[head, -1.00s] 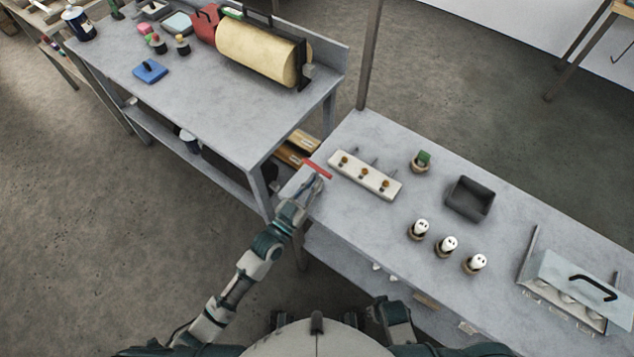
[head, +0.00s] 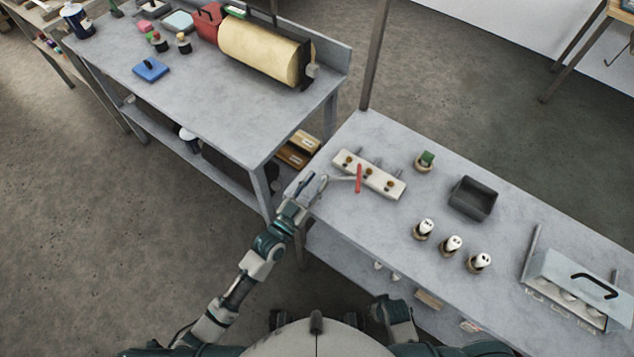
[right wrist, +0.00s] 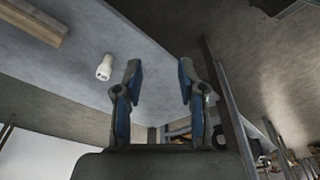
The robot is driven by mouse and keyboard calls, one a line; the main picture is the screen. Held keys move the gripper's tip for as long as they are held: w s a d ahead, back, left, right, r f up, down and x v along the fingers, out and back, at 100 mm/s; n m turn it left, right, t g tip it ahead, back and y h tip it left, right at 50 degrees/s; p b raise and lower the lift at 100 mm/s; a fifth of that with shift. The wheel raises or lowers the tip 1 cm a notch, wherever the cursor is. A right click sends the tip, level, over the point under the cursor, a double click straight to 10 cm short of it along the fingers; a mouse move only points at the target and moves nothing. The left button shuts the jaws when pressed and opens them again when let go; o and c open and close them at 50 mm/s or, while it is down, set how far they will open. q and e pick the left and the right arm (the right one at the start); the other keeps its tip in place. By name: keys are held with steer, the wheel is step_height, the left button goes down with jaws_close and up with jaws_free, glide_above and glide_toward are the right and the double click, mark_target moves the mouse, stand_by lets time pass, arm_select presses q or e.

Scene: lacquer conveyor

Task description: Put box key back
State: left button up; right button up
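The box key is most likely the tool with a red crossbar (head: 359,178) and a thin grey shaft. The shaft runs left from the bar to my left gripper (head: 317,183), which appears shut on its far end. The gripper is over the left end of the right-hand table. In the head view the red bar overlaps the white block (head: 387,187) with several orange-brown knobs; I cannot tell whether they touch. My right gripper (right wrist: 155,82) shows in the right wrist view, open and empty; in the head view its fingers cannot be made out.
The right-hand table (head: 365,228) also holds a green-topped piece (head: 426,158), a dark open bin (head: 472,198), three white-topped pieces and a metal box with a black handle (head: 590,285). A post (head: 375,55) rises behind its left end. The left table (head: 215,105) carries a yellow roller (head: 260,50).

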arm_select(q)
steer(key=shift+d+v, duration=0.3)
steer(key=shift+v, duration=5.5)
steer(key=s+a+f+n+g+y, duration=0.1)
steer(key=s+a+f+g+y, duration=0.2)
steer(key=f, duration=0.7)
steer(key=s+f+n+g+y, duration=0.1)
steer(key=f+g+y, duration=0.3)
steer(key=f, duration=0.6)
steer(key=s+a+f+n+g+y, duration=0.2)
steer(key=s+a+f+g+y, duration=0.15)
steer(key=s+a+f, duration=0.35)
steer(key=s+a+f+n+g+y, duration=0.1)
steer(key=s+a+f+g+y, duration=0.1)
steer(key=s+a+f+g, duration=0.45)
steer(key=s+d+f+t+p, duration=0.2)
steer(key=s+d+f+p, duration=0.1)
steer(key=s+f, duration=0.3)
steer(key=shift+f+p, duration=0.4)
steer(key=shift+f, duration=0.4)
arm_select(e)
steer(key=s+d+f, duration=0.2)
steer(key=s+f, duration=0.2)
steer(key=f, duration=0.6)
steer(key=shift+s+d, duration=0.15)
steer(key=shift+s, duration=0.1)
